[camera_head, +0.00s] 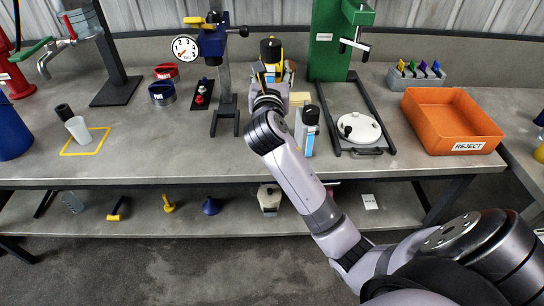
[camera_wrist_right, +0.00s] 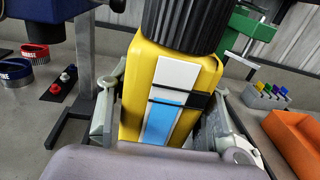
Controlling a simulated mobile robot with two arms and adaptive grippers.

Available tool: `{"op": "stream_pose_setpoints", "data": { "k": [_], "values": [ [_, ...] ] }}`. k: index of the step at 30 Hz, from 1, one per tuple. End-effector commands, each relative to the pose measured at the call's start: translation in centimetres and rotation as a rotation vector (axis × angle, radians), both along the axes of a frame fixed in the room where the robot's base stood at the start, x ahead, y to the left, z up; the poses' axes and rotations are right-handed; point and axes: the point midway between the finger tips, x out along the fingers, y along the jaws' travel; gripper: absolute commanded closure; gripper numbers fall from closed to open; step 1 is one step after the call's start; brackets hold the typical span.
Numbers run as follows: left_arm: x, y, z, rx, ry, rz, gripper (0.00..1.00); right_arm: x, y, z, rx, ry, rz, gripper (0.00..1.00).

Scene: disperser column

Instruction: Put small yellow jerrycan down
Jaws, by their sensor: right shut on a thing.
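The small yellow jerrycan (camera_wrist_right: 205,80) has a black ribbed cap and a white and blue label. It stands between the two fingers of my right gripper (camera_wrist_right: 160,125), which is shut on it. In the head view the jerrycan (camera_head: 271,55) shows at the back of the bench, upright or nearly so, with the right gripper (camera_head: 271,80) around it. The gripper and arm hide its lower part, so I cannot tell whether its base touches the bench. My left gripper is not in view.
A blue stand (camera_head: 225,95) is close on the left, a green press (camera_head: 332,50) on the right. An orange reject bin (camera_head: 450,120) is at right. The bench front left of centre is clear.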

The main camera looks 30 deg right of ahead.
Motion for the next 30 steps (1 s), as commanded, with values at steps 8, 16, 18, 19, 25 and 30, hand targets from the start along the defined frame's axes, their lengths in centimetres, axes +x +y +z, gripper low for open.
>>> {"op": "stream_pose_setpoints", "data": {
  "k": [8, 16, 18, 19, 25, 30],
  "values": [
    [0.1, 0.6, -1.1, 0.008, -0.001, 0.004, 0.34, 0.3, -0.5, -3.5, -0.001, 0.004, -0.016, 1.00],
    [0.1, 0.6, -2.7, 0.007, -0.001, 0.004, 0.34, 0.3, -0.5, -10.6, -0.001, 0.003, -0.016, 1.00],
    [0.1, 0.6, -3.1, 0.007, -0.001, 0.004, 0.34, 0.3, -0.4, -12.2, -0.001, 0.002, -0.015, 1.00],
    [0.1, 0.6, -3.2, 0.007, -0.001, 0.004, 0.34, 0.3, -0.4, -12.7, -0.002, 0.000, -0.015, 1.00],
    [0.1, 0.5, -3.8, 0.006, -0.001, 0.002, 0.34, 0.3, -0.5, -15.0, -0.002, -0.003, -0.015, 1.00],
    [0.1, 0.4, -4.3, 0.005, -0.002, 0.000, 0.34, 0.3, -0.5, -16.7, -0.002, -0.001, -0.014, 1.00]
  ]
}}
